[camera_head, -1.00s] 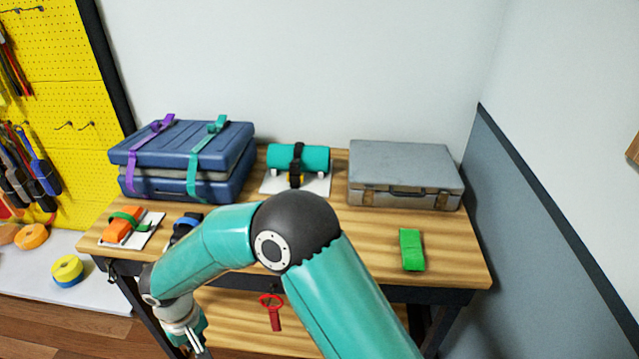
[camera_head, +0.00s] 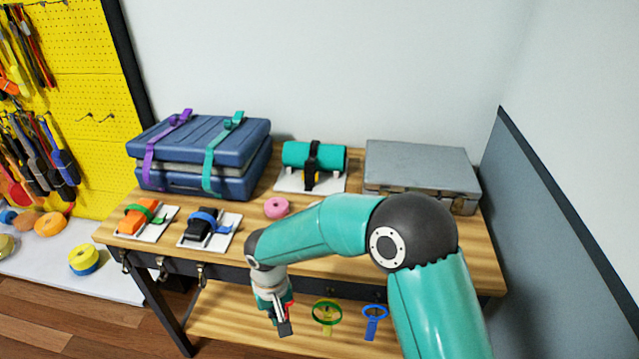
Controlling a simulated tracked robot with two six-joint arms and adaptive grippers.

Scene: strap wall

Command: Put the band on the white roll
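My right gripper (camera_head: 283,324) points down in front of the table's front edge, left of the hanging bands. A bit of red (camera_head: 291,309) shows beside its fingers, mostly hidden by them; I cannot tell whether they hold it. A yellow-green ring-shaped band (camera_head: 327,316) and a blue one (camera_head: 374,321) hang to the right, below the table edge. I see no white roll; a pink roll (camera_head: 276,207) lies on the table behind my arm. My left gripper is not in view.
On the table (camera_head: 360,265) are stacked blue cases (camera_head: 205,145), a strapped teal roll (camera_head: 328,156), a grey case (camera_head: 425,170), and orange (camera_head: 138,221) and black (camera_head: 203,227) strapped items on white plates. My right arm hides the table's right front.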

